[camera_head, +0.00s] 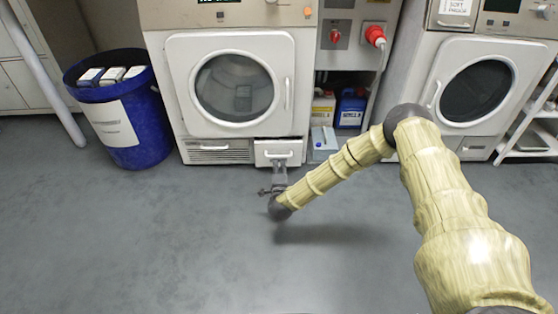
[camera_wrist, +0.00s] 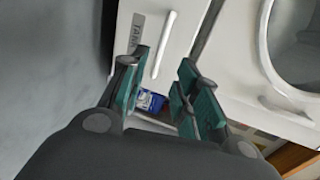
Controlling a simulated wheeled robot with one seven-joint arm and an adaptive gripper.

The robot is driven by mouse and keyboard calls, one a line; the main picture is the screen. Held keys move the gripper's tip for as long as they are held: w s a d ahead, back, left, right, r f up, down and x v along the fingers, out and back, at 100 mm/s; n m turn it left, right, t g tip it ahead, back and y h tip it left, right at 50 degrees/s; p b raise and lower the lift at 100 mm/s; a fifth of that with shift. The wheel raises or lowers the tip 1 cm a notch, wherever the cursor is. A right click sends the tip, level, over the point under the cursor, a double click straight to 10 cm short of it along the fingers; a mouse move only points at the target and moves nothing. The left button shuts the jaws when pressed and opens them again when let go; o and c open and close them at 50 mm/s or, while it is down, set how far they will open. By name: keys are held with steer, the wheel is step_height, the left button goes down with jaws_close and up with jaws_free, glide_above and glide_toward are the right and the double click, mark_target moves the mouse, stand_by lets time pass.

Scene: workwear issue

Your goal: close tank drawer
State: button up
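The tank drawer (camera_head: 277,149) is a small white front with a bar handle, low at the right under the middle white machine (camera_head: 236,88). Its front seems to stand slightly forward of the grille beside it; how far is hard to tell. In the wrist view the drawer front (camera_wrist: 154,22) shows a "TANK" label and its pale handle (camera_wrist: 164,45). My gripper (camera_head: 279,172) is low in front of the drawer, close to its face. In the wrist view my gripper (camera_wrist: 164,66) has its fingers apart, with the lower end of the handle between them in the picture. Contact cannot be told.
Blue and yellow jugs (camera_head: 351,108) stand in a bay right of the drawer, with a pale blue-grey container (camera_head: 324,140) below. A blue bin (camera_head: 126,120) stands left. A second machine (camera_head: 470,90) and white rack (camera_head: 538,128) are right. The grey floor (camera_head: 150,240) in front is clear.

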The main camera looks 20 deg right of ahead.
steer(key=b+x, duration=0.4)
steer(key=x, duration=0.5)
steer(key=shift+w, duration=0.2)
steer(key=shift+f, duration=0.1)
jaws_close()
